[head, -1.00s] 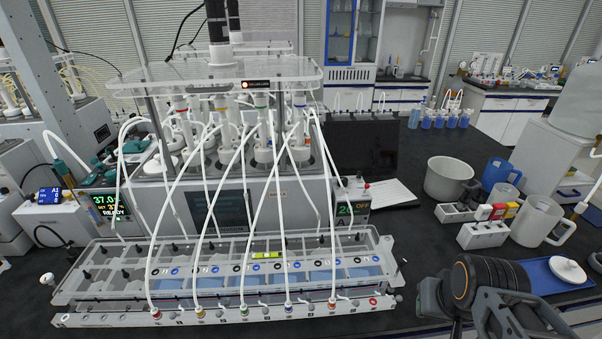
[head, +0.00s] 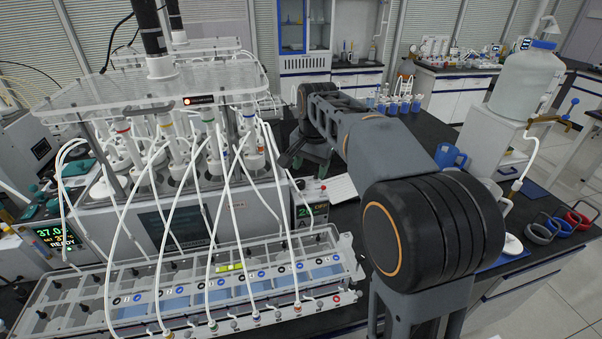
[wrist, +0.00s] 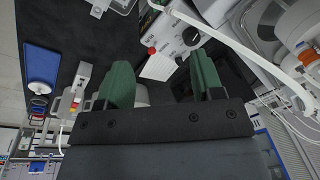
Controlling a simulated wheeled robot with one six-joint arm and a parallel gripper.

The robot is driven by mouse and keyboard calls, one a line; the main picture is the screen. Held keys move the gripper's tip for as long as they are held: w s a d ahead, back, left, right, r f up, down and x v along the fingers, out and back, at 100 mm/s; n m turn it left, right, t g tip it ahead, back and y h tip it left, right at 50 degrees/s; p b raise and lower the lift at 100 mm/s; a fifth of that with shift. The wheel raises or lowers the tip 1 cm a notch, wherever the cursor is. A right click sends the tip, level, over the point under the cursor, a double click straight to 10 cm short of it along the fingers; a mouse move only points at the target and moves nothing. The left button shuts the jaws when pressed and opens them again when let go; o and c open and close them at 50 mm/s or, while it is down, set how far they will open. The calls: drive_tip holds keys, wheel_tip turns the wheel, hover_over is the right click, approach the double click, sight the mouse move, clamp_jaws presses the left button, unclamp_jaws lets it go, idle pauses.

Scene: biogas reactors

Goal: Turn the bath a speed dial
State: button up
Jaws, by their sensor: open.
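The bath A control box (head: 308,214) stands at the right end of the bath, with a green "20" display, "OFF" and the letter A. In the wrist view its white face (wrist: 177,44) shows a round black dial (wrist: 191,36) and a red button (wrist: 152,50). My gripper (wrist: 162,68) is open and empty, its two green fingers apart. The dial lies beyond the fingertips, nearer the right finger, and nothing touches it. In the head view my arm reaches over the bench to behind the box; the fingers are hard to make out there.
The bath (head: 180,215) carries several reactors and looping white tubes close to the box. A clear rack (head: 200,290) lies in front. A white sheet (head: 342,188) lies right of the box. A blue jug (head: 450,157) and a large carboy (head: 525,85) stand farther right.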

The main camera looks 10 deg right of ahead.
sight(300, 182)
drive_tip(key=w+m+g+p, duration=0.15)
drive_tip(key=w+m, duration=0.25)
drive_tip(key=w, duration=0.6)
drive_tip(key=shift+m+t, duration=0.25)
drive_tip(key=shift+m, duration=0.05)
wheel_tip(300, 182, down, 13)
drive_tip(key=shift+w+r+p, duration=0.15)
drive_tip(key=shift+p, duration=0.75)
drive_tip(key=shift+c, duration=0.3)
drive_tip(key=c, duration=0.9)
drive_tip(key=shift+o, duration=0.2)
drive_tip(key=shift+m, duration=0.8)
